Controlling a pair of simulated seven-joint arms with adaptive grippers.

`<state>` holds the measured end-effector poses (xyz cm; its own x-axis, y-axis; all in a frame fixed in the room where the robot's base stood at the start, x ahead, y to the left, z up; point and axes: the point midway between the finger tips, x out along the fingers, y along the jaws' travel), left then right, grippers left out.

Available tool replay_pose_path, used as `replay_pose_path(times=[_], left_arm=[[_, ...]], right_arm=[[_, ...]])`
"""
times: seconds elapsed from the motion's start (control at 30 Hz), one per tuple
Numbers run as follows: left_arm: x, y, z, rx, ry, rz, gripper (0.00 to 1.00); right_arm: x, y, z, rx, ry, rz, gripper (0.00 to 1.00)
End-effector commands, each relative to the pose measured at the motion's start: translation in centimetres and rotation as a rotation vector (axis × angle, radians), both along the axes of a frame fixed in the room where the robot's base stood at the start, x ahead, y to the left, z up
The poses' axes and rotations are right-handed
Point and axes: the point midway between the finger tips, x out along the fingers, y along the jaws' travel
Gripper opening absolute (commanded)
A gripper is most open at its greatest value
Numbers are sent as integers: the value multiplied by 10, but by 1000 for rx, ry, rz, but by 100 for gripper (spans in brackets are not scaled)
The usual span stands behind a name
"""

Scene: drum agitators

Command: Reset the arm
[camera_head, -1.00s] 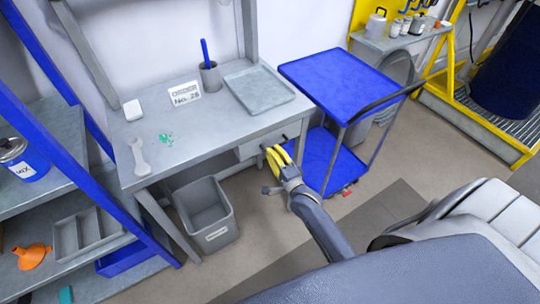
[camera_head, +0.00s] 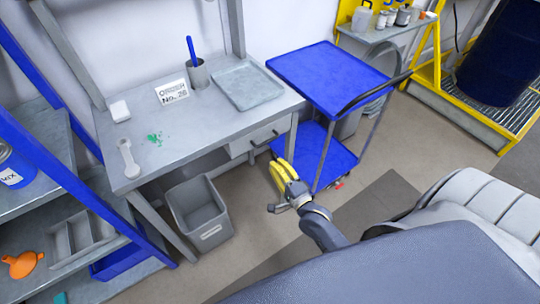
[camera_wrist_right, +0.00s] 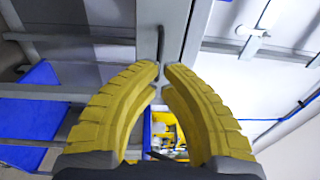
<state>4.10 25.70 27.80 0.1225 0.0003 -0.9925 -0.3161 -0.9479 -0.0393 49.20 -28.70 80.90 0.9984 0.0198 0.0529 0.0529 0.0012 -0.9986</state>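My right gripper (camera_head: 283,168) has yellow fingers and is over the floor in front of the workbench's right end, apart from the bench in the head view. My left gripper is not in view.
The grey workbench (camera_head: 190,136) has a drawer (camera_head: 262,137) near the gripper. The blue cart (camera_head: 330,75) stands just beyond it. A grey bin (camera_head: 198,209) is on the floor to the left. A blue-framed shelf (camera_head: 45,150) is far left.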

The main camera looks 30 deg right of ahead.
Motion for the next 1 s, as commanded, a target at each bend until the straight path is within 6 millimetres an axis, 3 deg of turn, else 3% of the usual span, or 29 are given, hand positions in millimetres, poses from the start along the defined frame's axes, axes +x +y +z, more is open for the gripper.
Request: replay_pose_path(times=[0.3,0.57,0.77,0.87,1.0], left_arm=[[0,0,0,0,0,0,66],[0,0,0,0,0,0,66],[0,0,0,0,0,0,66],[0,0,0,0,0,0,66],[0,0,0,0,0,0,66]], right_arm=[[-41,-1,-2,-2,0,1,0],[-52,-1,-3,-5,-1,0,0],[-52,0,-7,-141,15,0,0],[-56,-1,-38,-306,82,8,0],[-71,0,-111,-549,225,56,0]])
